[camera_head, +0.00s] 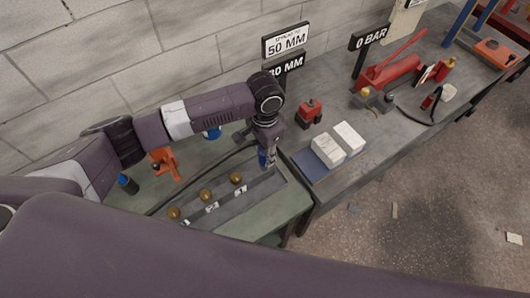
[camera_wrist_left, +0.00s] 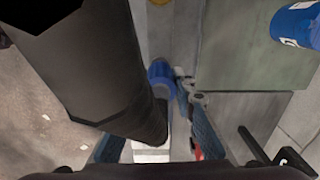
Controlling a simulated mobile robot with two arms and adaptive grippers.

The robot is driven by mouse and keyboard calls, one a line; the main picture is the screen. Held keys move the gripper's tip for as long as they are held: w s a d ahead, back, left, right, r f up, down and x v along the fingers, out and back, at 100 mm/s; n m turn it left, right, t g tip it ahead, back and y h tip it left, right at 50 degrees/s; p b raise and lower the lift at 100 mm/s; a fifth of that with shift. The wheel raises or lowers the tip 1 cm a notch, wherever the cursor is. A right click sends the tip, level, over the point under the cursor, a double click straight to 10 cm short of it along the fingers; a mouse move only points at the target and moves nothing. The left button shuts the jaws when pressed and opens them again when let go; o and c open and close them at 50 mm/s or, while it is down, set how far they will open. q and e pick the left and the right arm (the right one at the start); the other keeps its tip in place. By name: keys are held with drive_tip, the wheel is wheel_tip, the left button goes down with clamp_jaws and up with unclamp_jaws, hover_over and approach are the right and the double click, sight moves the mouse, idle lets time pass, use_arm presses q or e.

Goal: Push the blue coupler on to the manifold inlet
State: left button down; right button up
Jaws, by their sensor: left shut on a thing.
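My left gripper (camera_head: 267,160) points down at the right end of the grey manifold (camera_head: 222,203), which has brass knobs along it. The blue coupler (camera_wrist_left: 162,73) shows in the left wrist view close to my fingertips, partly behind a thick black hose (camera_wrist_left: 85,65). In the head view the hose (camera_head: 190,178) curves over the bench to my gripper. The left gripper is shut on the coupler; the hose and the fingers hide much of the grip. The manifold inlet is hidden, so I cannot tell whether the coupler touches it. My right gripper is not in view.
A blue can (camera_wrist_left: 297,24) stands behind the manifold. An orange tool (camera_head: 164,162) and a dark bottle with a blue band (camera_head: 128,184) stand at the left. White blocks (camera_head: 328,150) on a blue mat and a red device (camera_head: 311,112) are on the right bench.

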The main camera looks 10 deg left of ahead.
use_arm(q)
drive_tip(key=shift+f, duration=0.5)
drive_tip(key=c, duration=1.5)
unclamp_jaws()
drive_tip(key=shift+f, duration=0.1)
wheel_tip(320, 180, up, 12)
drive_tip(key=shift+r, duration=0.1)
